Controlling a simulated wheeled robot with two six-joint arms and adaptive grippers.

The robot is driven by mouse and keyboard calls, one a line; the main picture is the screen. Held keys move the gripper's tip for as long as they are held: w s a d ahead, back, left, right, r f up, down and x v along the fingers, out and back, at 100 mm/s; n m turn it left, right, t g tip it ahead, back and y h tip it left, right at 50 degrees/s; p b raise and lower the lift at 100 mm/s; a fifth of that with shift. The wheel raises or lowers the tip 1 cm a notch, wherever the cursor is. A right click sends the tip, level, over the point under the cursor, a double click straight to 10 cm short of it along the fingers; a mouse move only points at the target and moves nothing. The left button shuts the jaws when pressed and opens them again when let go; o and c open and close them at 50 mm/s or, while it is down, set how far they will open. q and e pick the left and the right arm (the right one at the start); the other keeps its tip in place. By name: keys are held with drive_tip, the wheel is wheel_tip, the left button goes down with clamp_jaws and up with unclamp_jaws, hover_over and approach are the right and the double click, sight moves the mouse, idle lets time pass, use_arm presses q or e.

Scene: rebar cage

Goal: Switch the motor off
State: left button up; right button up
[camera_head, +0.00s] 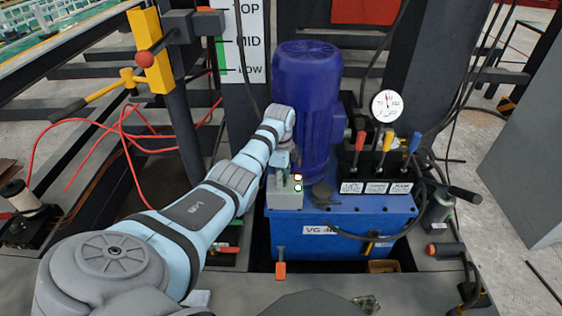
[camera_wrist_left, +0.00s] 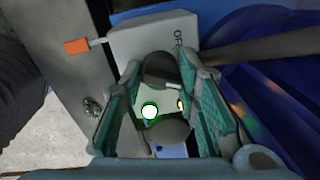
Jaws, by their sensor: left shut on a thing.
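The purple-blue motor (camera_head: 307,85) stands upright on the blue hydraulic tank (camera_head: 390,232). A small light-grey switch box (camera_head: 283,201) sits at the tank's front left corner. In the left wrist view the box (camera_wrist_left: 150,37) carries the letters "OFF", partly cut off. My left gripper (camera_head: 287,172) is down at the box. In the wrist view its fingers (camera_wrist_left: 162,92) stand either side of a dark round knob (camera_wrist_left: 161,68), shut on it. My right gripper is not in view.
Right of the motor stand three levers with red, yellow and blue grips (camera_head: 386,145) and a round gauge (camera_head: 387,106). A yellow post with a red ball (camera_head: 151,55) stands at left. Red cables (camera_head: 125,130) and an orange-handled valve (camera_head: 280,268) lie nearby.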

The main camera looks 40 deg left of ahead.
use_arm(q)
drive_tip(key=shift+r+n+p, duration=0.2)
drive_tip(key=shift+n+p, duration=0.75)
drive_tip(key=shift+n, duration=0.05)
drive_tip(key=shift+n+p, duration=0.3)
drive_tip(key=shift+n, duration=0.1)
drive_tip(key=shift+f+n+p, duration=0.1)
drive_tip(key=shift+n+p, duration=0.3)
drive_tip(key=shift+n, duration=1.4)
drive_tip(key=n, duration=0.2)
drive_tip(key=shift+f+n, duration=0.1)
drive_tip(key=shift+n, duration=0.3)
drive_tip(key=n, duration=0.2)
drive_tip(key=shift+w+n+g+b, duration=0.1)
drive_tip(key=shift+n+g+b, duration=0.2)
drive_tip(key=shift+b, duration=0.05)
drive_tip(key=shift+n, duration=0.9)
drive_tip(key=shift+f+n+b, duration=0.1)
drive_tip(key=shift+n+b, duration=0.5)
drive_tip(key=shift+n, duration=0.5)
drive_tip(key=shift+n+b, duration=0.35)
drive_tip(key=shift+n, duration=0.55)
drive_tip(key=shift+d, duration=0.1)
drive_tip(key=shift+g, duration=0.3)
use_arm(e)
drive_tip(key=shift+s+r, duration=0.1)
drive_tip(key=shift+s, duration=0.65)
